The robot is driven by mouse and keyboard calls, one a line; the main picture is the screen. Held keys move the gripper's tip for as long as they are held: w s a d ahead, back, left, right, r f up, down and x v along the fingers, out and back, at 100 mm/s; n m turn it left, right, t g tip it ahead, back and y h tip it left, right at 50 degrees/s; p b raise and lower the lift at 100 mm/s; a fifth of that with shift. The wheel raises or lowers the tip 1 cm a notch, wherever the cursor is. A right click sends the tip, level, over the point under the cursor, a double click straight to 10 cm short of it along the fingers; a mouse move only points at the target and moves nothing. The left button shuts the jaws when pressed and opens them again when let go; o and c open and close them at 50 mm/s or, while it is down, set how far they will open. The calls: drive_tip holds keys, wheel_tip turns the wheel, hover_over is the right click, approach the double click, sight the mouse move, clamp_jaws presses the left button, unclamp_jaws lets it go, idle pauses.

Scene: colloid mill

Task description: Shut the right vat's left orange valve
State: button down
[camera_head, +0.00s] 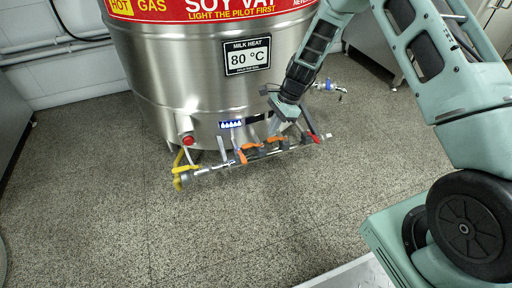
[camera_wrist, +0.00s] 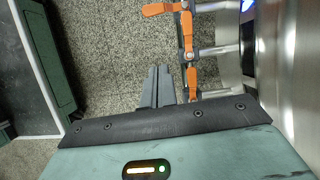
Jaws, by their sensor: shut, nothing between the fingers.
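The right vat (camera_head: 205,75) is a steel drum with a gas pipe (camera_head: 215,170) along its lower front. Orange valve handles sit on this pipe. The leftmost handle (camera_head: 241,156) juts out from the pipe; in the wrist view it is the top one (camera_wrist: 160,9), crosswise to the pipe. Two other orange handles (camera_wrist: 187,30) (camera_wrist: 194,80) lie roughly along the pipe. My gripper (camera_head: 274,128) is low at the vat's front, right of the leftmost handle. In the wrist view its fingers (camera_wrist: 158,72) are together and empty, beside the lowest orange handle, with no clear contact.
A yellow valve (camera_head: 181,174) is at the pipe's left end, below a red button (camera_head: 188,140). A red handle (camera_head: 313,132) is toward the right end. A blue-handled fitting (camera_head: 328,86) sticks out at the vat's right. The speckled floor (camera_head: 130,235) in front is clear.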

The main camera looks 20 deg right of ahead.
sight(243, 159)
drive_tip(key=a+f+b, duration=0.7)
drive_tip(key=f, duration=0.2)
drive_tip(key=shift+s+a+b, duration=0.25)
drive_tip(key=shift+a+b, duration=0.1)
drive_tip(key=shift+b, duration=0.05)
drive_tip(key=shift+f, duration=0.1)
drive_tip(key=shift+s+a+m+p, duration=0.1)
drive_tip(key=shift+a+m+p, duration=0.15)
drive_tip(key=shift+p, duration=0.35)
